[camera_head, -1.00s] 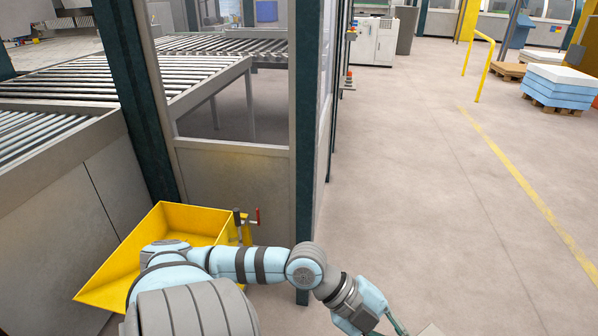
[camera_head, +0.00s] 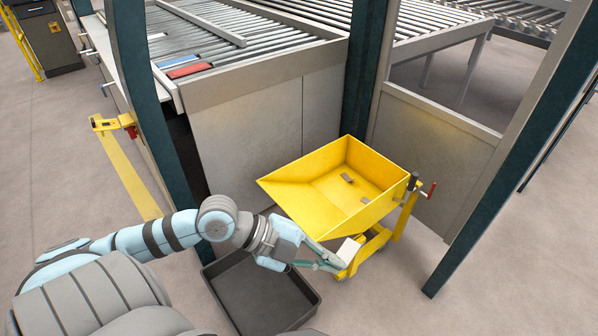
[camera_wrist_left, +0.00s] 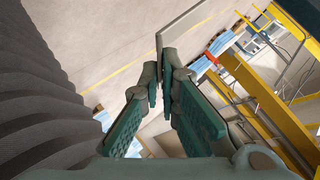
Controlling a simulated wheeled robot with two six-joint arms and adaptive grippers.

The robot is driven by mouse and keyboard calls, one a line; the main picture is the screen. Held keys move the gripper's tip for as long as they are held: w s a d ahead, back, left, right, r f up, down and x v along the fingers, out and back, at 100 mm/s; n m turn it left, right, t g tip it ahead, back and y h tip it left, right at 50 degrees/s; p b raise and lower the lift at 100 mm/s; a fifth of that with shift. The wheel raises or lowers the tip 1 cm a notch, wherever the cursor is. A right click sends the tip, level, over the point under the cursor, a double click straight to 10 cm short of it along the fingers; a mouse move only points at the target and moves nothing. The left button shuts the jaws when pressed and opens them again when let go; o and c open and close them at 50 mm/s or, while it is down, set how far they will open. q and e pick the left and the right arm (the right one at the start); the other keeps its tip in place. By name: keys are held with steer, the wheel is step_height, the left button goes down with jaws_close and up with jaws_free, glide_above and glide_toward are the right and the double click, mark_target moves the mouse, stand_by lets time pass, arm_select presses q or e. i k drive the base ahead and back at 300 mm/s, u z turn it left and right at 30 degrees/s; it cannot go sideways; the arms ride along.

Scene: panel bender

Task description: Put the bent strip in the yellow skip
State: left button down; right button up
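The yellow skip (camera_head: 300,205) stands tilted open on a wheeled yellow frame, right of centre in the head view. Two small dark pieces lie inside it. My left gripper (camera_head: 338,262) is beside the skip's near side, outside and below its rim. It is shut on the pale bent strip (camera_head: 350,250), which sticks out from the fingertips. In the left wrist view the strip (camera_wrist_left: 185,25) shows as a grey plate at the tips of the gripper (camera_wrist_left: 163,72). Its bend is hard to make out. My right gripper is not in view.
A dark open tray (camera_head: 262,300) lies on the floor under my left forearm. A roller table (camera_head: 270,85) with red and blue pieces stands behind the skip. Dark green posts (camera_head: 500,170) rise on both sides. A red-handled lever (camera_head: 430,190) is at the skip's right.

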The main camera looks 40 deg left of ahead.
mark_target(339, 188)
steer(key=u, duration=0.1)
steer(key=i, duration=1.65)
